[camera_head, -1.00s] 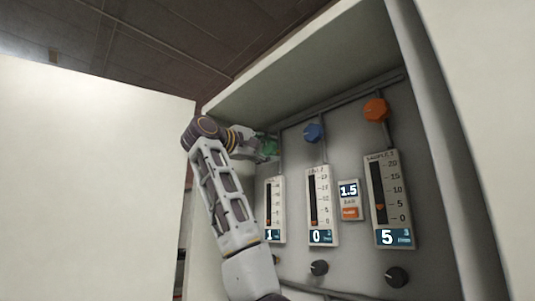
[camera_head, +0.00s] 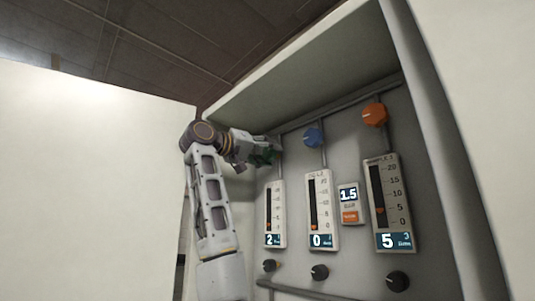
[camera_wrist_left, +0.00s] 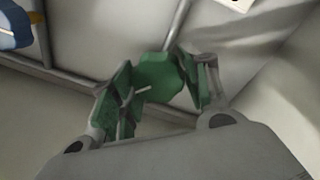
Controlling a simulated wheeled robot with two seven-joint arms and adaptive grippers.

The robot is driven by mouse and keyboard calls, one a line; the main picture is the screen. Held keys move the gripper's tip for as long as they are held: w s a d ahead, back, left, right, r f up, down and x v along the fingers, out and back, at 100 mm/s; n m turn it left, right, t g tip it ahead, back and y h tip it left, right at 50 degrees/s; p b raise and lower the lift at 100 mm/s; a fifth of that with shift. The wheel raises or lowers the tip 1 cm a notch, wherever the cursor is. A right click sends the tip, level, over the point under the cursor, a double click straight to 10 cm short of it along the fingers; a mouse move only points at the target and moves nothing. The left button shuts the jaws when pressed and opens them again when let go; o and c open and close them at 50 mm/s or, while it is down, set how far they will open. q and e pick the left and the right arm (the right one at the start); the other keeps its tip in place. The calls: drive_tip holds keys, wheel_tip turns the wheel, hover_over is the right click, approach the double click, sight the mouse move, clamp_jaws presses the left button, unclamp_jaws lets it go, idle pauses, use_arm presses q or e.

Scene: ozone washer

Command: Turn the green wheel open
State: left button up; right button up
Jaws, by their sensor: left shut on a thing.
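The green wheel (camera_wrist_left: 160,73) sits on the grey panel, between the two fingers of my left gripper (camera_wrist_left: 158,88) in the left wrist view. The fingers have green inner faces and press on the wheel from both sides. A short pale mark shows on the wheel's near face. In the head view my left gripper (camera_head: 266,155) reaches the panel at the upper left, above the left gauge (camera_head: 275,212), and largely hides the wheel. The left gauge's display reads 2. My right gripper is not in view.
A blue knob (camera_head: 313,137) and an orange knob (camera_head: 375,114) sit to the right of the green wheel, above gauges reading 0 and 5. A small 1.5 display (camera_head: 348,195) is between those gauges. Black knobs (camera_head: 319,272) line the lower panel. Cabinet walls enclose the panel.

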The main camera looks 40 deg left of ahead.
use_arm(q)
drive_tip(key=m+p, duration=0.1)
drive_tip(key=m, duration=0.4)
drive_tip(key=shift+g, duration=0.3)
drive_tip(key=m+p, duration=0.1)
drive_tip(key=m, duration=0.4)
drive_tip(key=shift+d+g+p, duration=0.15)
drive_tip(key=shift+g+p, duration=0.15)
drive_tip(key=shift+p, duration=0.1)
drive_tip(key=o, duration=1)
drive_tip(key=shift+s, duration=0.15)
